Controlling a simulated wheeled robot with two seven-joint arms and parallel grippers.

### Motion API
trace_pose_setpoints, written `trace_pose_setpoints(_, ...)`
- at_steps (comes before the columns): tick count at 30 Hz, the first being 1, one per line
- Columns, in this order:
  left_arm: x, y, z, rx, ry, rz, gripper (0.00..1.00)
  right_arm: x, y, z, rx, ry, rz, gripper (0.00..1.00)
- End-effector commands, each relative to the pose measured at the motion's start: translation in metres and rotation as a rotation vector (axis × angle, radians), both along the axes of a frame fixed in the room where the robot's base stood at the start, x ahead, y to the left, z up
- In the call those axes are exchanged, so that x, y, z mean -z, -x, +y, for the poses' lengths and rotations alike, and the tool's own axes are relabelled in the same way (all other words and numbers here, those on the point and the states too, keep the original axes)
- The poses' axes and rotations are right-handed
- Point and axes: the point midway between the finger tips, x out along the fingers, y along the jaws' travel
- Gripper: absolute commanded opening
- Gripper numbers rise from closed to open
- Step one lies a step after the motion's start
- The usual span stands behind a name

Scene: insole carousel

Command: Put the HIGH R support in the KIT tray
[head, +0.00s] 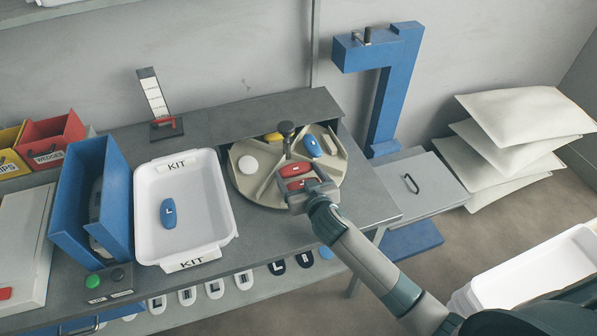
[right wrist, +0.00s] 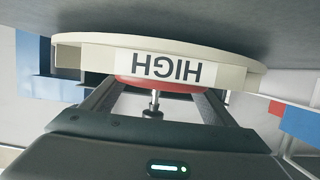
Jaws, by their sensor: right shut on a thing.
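The round beige carousel (head: 242,186) is set into the bench, with its HIGH label (right wrist: 155,65) upside down in the right wrist view. Two red supports lie in its front compartment: a farther one (head: 294,169) and a nearer one (head: 301,184). My right gripper (head: 306,190) is at the carousel's front edge, shut on the nearer red support, which also shows between the fingers in the right wrist view (right wrist: 155,80). Its letter is too small to read surely. The white KIT tray (head: 196,205) stands left, with a blue L support (head: 168,213) inside. My left gripper is out of view.
A blue upright holder (head: 90,200) stands left of the tray. Bench between tray and carousel is clear.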

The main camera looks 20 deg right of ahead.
Motion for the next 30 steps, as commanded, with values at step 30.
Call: trace_pose_setpoints(30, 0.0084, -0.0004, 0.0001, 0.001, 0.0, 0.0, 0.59, 0.0049, 0.0007, -0.0006, -0.001, 0.003, -0.001, 0.98)
